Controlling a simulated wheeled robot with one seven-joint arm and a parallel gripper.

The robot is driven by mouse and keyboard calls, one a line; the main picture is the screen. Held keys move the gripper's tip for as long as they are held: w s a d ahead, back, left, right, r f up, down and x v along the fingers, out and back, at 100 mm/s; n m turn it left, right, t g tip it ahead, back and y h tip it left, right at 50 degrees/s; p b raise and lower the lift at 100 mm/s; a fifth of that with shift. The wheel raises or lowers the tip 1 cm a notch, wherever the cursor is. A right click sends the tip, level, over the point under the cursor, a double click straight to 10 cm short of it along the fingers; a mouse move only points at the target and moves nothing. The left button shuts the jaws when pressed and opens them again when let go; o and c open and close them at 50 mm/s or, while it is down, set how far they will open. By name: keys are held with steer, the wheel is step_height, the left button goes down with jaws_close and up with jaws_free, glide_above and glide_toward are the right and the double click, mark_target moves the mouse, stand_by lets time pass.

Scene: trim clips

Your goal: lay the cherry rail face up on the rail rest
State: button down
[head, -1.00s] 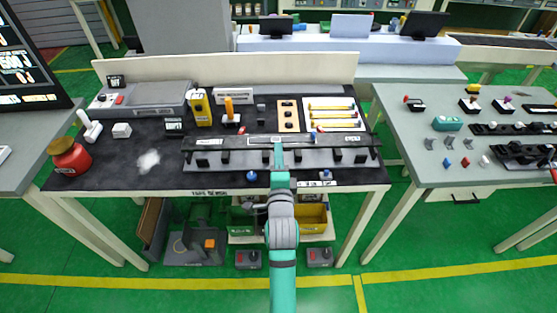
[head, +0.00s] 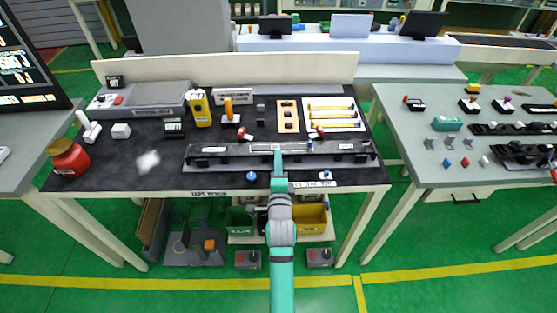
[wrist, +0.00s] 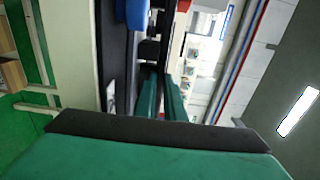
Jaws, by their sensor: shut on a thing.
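The rail (head: 225,150) is a long dark bar with a pale label near its middle. It lies lengthwise along the grey rail rest (head: 215,162) near the front of the black-topped bench, covering most of it. My gripper (head: 278,148) is shut on the rail near its middle, reaching in from the front. The rail looks level and very close to the rest; I cannot tell whether it touches. In the wrist view my fingers (wrist: 162,98) show beside dark blocky parts, but the grip itself is partly hidden.
Red-topped pieces (head: 243,133) and (head: 320,132) lie just behind the rail. A blue knob (head: 252,176) is in front of the rest. A red jar (head: 68,158) stands at the left. A yellow device (head: 199,107) and a wooden block (head: 288,116) stand farther back.

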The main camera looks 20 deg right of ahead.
steer(key=c, duration=2)
jaws_free()
steer(key=shift+o, duration=0.8)
steer(key=shift+s+d, duration=0.1)
steer(key=shift+d, duration=0.05)
steer(key=shift+a, duration=0.25)
